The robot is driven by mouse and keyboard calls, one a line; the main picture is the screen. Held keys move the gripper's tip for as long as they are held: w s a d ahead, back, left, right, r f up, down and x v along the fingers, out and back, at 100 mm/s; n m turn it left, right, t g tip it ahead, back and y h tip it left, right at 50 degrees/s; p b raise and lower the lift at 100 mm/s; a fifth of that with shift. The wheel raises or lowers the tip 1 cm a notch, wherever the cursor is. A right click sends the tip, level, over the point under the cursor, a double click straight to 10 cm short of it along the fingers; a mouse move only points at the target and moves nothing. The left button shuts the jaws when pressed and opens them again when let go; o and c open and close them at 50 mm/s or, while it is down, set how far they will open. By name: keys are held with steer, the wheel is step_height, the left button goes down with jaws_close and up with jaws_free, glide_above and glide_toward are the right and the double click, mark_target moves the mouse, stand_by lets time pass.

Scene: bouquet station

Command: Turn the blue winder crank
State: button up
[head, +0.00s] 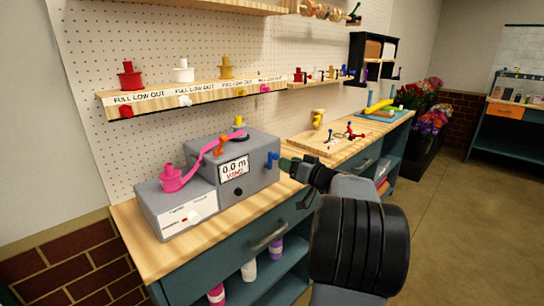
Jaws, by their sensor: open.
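The grey winder (215,155) stands on the wooden worktop in the head view, with a display reading 0.0 m.
A shelf (200,90) with red, white and yellow spools hangs on the pegboard above the winder. A wooden board (330,142) with small tools lies further along the worktop. A drawer handle (268,236) sticks out below the front edge. Floor is clear at right.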

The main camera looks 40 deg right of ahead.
mark_target(272, 156)
steer(key=w, duration=0.2)
steer(key=w+a, duration=0.1)
steer(key=w, duration=0.2)
steer(key=w+p, duration=0.1)
steer(key=w, duration=0.2)
steer(key=shift+a, duration=0.25)
steer(key=shift+c, duration=0.5)
steer(key=shift+d+f, duration=0.1)
steer(key=c, duration=0.7)
